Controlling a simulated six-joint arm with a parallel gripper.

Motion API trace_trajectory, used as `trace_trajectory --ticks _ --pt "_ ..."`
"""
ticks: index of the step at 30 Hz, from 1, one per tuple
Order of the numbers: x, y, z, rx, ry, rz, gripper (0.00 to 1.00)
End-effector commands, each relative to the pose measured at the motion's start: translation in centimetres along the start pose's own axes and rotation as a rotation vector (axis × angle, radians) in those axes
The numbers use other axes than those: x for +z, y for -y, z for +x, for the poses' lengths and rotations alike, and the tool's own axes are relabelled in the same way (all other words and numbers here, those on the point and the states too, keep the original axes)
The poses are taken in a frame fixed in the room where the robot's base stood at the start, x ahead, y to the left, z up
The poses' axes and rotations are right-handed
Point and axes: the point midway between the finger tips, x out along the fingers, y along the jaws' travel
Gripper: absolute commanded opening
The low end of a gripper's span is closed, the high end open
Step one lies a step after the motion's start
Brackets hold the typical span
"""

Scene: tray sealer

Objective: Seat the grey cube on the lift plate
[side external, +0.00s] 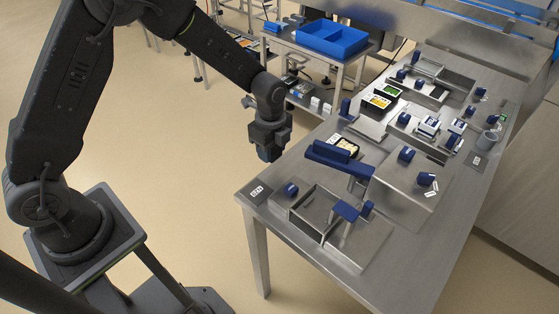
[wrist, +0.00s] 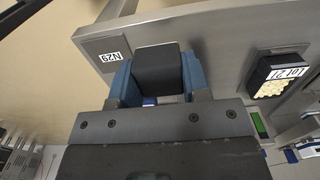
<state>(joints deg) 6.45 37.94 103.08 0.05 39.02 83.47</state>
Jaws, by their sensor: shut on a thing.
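My gripper (side external: 268,150) hangs beside the left long edge of the steel bench (side external: 412,262) in the side external view, above floor level and apart from the bench fixtures. In the wrist view, my gripper (wrist: 156,82) has its two blue fingers shut on the dark grey cube (wrist: 158,66), one on each side. The cube cannot be made out clearly in the side external view. I cannot tell for sure which part is the lift plate. An open-topped steel box (side external: 318,208) stands at the near end of the bench.
A blue bin (side external: 332,40) stands on a rear table. Several blue knobs crowd the bench.

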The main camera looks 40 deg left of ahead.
Motion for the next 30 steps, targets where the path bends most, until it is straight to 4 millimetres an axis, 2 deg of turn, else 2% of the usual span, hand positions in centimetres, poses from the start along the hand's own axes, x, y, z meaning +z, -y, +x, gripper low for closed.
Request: trace_trajectory --ticks 3,9,14,17,20,23,30 --pt "2.8 -0.7 -1.9 -0.005 -0.001 -0.006 0.05" --pt "6.5 -1.7 -4.1 -0.005 -0.001 -0.004 0.05" --pt "8.2 -2.2 -5.2 -0.004 -0.001 -0.002 0.05" --pt "8.2 -2.2 -5.6 -0.003 -0.001 0.002 0.05" --pt "6.5 -1.9 -5.8 -0.002 -0.001 0.008 0.05" --pt "3.2 -1.2 -6.1 -0.004 -0.001 0.012 0.05" --pt "-7.7 -1.1 -6.9 -0.003 -0.002 0.014 0.05"
